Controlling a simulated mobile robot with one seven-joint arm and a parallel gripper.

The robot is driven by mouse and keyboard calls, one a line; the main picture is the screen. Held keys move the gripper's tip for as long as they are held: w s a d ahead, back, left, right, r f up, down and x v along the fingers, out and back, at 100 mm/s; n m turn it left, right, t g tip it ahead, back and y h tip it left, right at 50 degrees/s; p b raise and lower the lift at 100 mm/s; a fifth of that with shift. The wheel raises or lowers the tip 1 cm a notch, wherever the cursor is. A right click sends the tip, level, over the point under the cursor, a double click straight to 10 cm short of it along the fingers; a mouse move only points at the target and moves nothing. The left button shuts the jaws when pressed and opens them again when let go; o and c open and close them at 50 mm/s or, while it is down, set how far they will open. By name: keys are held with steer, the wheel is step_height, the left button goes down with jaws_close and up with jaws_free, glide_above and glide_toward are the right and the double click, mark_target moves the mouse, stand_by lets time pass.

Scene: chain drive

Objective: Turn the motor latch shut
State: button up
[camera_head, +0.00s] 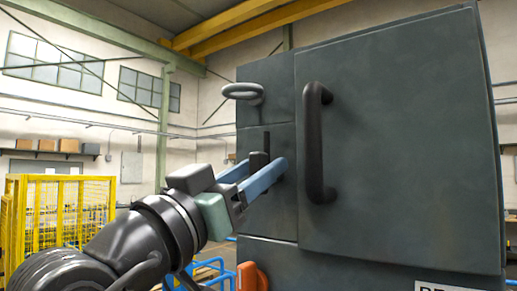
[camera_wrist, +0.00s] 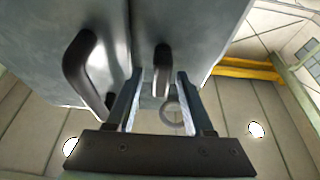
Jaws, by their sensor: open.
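The motor latch appears to be the short black lever (camera_head: 259,160) on the narrow left panel of the grey cabinet. It stands about upright in the head view. My gripper (camera_head: 262,170) is open, its two blue fingers reaching to the panel on either side of the lever. In the wrist view the lever (camera_wrist: 162,60) shows between the fingertips of my gripper (camera_wrist: 160,80). I cannot tell whether either finger touches it. The near finger hides part of the lever's lower end in the head view.
A long black door handle (camera_head: 315,140) stands out from the cabinet door (camera_head: 410,130), right of my fingers. A grey ring (camera_head: 243,91) juts out above them. A blue frame and an orange part (camera_head: 252,277) lie below. A yellow mesh fence (camera_head: 60,215) stands farther left.

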steer(key=shift+w+d+r, duration=0.15)
steer(key=shift+w+d, duration=0.05)
steer(key=shift+w, duration=0.2)
jaws_close()
